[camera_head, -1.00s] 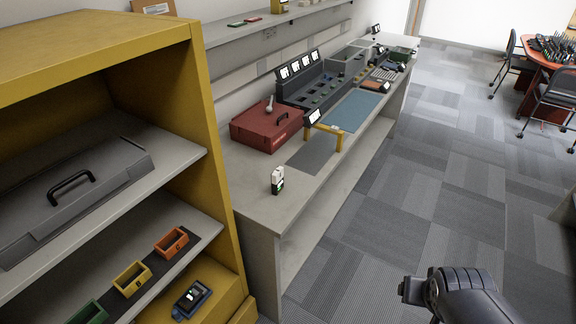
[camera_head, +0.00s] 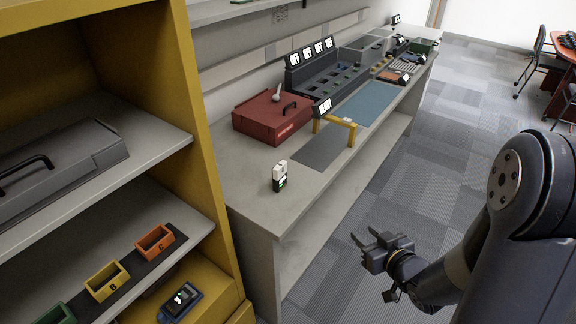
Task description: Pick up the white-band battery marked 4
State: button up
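A small upright battery (camera_head: 280,176) with a white top, a dark lower part and a green mark stands alone near the front end of the grey counter (camera_head: 240,196). Its number is too small to read. My gripper (camera_head: 372,242) is over the floor, to the right of the battery and lower in the picture, apart from the counter. Its two fingers are spread and nothing shows between them.
A red case (camera_head: 270,118) stands behind the battery, and a yellow stand (camera_head: 335,127) is to its right. A yellow shelf unit (camera_head: 205,150) with small bins rises at the left. Carpeted floor (camera_head: 400,170) is free right of the counter.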

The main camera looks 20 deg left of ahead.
aim_at(280, 171)
jog(key=i+l+u, duration=0.3)
jog(key=i, duration=0.25)
jog(key=i+l+u, duration=0.3)
jog(key=i, duration=0.25)
jog(key=u, duration=0.65)
